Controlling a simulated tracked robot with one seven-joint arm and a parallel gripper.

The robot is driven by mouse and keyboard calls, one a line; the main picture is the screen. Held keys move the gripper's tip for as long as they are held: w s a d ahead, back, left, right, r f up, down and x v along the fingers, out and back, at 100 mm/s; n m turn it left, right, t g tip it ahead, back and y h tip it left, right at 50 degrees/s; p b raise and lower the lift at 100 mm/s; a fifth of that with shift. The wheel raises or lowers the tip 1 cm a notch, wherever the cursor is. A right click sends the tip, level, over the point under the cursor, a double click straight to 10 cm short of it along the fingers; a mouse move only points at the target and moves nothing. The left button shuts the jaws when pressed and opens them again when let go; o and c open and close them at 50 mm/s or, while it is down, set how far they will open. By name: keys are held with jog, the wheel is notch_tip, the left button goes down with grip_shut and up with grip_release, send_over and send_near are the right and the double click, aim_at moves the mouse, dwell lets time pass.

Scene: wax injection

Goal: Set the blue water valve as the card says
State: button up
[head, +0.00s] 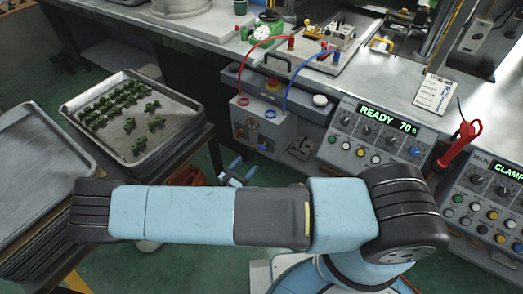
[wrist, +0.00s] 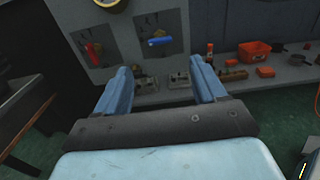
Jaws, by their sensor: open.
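The blue water valve (wrist: 161,41) is a blue lever on a grey plate, lying nearly level across the wrist view. It also shows small in the head view (head: 262,147), low on the grey hose box (head: 277,131). My gripper (wrist: 162,80) is open and empty. Its two blue fingers stand apart below the blue lever in the wrist picture, not touching it. In the head view the fingers (head: 236,172) show behind my arm, left of and below the box. A white card (head: 435,93) lies on the bench at right; its writing is too small to read.
A red lever (wrist: 92,52) sits beside the blue one. Red and blue hoses (head: 292,76) arch above the box. Control panels (head: 372,137) stand at right. A tray (head: 178,128) of green pieces is at left. An orange bin (wrist: 260,51) sits on a shelf.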

aim_at(263, 146)
jog(key=x, duration=1)
jog(key=shift+w+d, duration=0.25)
jog(key=shift+c, duration=0.2)
